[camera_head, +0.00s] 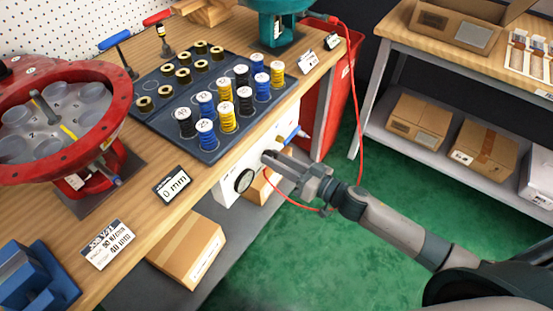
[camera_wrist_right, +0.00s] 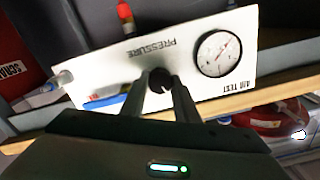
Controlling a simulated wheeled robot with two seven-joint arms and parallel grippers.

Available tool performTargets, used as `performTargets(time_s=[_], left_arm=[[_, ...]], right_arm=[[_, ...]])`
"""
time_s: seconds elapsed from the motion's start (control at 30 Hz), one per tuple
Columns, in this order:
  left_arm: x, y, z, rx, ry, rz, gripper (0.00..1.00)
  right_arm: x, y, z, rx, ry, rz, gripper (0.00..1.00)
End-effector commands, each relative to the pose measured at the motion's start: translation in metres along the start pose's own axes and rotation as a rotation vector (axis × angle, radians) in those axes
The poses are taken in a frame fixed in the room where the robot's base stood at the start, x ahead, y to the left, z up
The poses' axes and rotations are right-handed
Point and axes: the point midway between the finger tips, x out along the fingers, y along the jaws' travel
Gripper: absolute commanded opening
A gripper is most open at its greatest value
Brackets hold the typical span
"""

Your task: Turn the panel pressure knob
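The white panel (camera_head: 228,189) is mounted below the front edge of the workbench. In the right wrist view the panel (camera_wrist_right: 115,62) appears upside down, with the word PRESSURE above a dark round knob (camera_wrist_right: 160,81). My right gripper (camera_head: 268,161) is at the panel. In the wrist view its two fingers (camera_wrist_right: 160,88) stand apart on either side of the knob, which fills the gap at their tips. I cannot tell whether they press on it. The knob is hidden by the gripper in the head view. My left gripper is not in view.
A blue-handled fitting (camera_head: 293,135) and a red hose (camera_head: 358,120) are nearby. A blue spring tray (camera_head: 205,152) is on the bench above.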

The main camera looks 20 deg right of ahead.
Motion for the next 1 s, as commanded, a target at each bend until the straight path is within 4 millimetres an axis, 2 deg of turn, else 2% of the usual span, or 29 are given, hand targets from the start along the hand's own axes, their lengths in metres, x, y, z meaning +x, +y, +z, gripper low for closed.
performTargets(time_s=[0.37,0.67,1.0], left_arm=[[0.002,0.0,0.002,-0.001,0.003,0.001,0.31],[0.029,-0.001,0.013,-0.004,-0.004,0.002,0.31],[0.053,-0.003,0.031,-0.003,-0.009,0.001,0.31]], right_arm=[[0.0,0.0,-0.001,-0.064,0.0,0.001,0.06],[0.0,-0.001,-0.002,-0.249,0.002,0.001,0.06],[0.0,-0.001,-0.002,-0.564,0.002,0.001,0.06]])
